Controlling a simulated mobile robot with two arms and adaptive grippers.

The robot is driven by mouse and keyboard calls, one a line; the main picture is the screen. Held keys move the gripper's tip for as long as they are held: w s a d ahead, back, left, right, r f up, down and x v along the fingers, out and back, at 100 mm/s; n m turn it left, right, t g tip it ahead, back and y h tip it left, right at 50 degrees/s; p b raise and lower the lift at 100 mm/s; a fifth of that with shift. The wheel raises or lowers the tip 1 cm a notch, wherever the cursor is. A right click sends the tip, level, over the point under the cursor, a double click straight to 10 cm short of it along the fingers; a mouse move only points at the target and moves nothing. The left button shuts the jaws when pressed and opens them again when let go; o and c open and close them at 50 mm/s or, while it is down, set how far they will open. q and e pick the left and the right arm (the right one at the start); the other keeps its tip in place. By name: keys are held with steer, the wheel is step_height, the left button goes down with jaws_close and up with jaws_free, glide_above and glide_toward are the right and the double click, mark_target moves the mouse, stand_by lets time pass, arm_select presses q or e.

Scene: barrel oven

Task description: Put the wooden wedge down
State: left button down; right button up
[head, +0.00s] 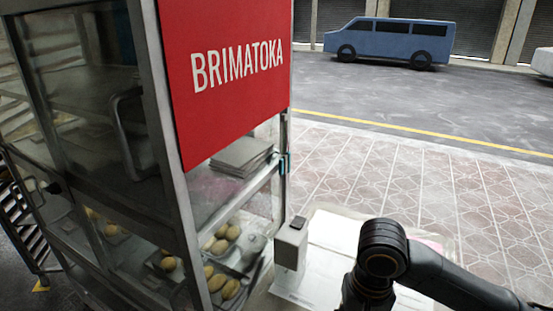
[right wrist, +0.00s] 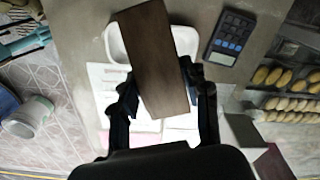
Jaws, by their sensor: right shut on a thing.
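The wooden wedge (right wrist: 155,50) is a dark brown block in the right wrist view. My right gripper (right wrist: 163,88) is shut on it, with one black finger on each side. The wedge sticks out past the fingertips, above a grey counter (right wrist: 197,18). I cannot tell how far above the counter it is. In the head view my right arm comes in from the right, with its gripper and the wedge out of frame. My left gripper is in neither view.
A white tray (right wrist: 114,42) lies partly behind the wedge, with printed papers (right wrist: 101,84) beside it. A dark calculator (right wrist: 232,38) lies to the right. A glass cabinet with rolls (head: 222,284) and a red sign (head: 228,105) stands left of my arm.

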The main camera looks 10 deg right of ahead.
steer(key=shift+s+d+r+n, duration=0.2)
steer(key=shift+s+r+n, duration=0.3)
steer(key=shift+s, duration=0.05)
steer(key=shift+s+d+r+n, duration=0.15)
steer(key=shift+s+r+n, duration=0.3)
steer(key=shift+s+n, duration=0.05)
steer(key=shift+w, duration=0.1)
steer(key=shift+f, duration=0.1)
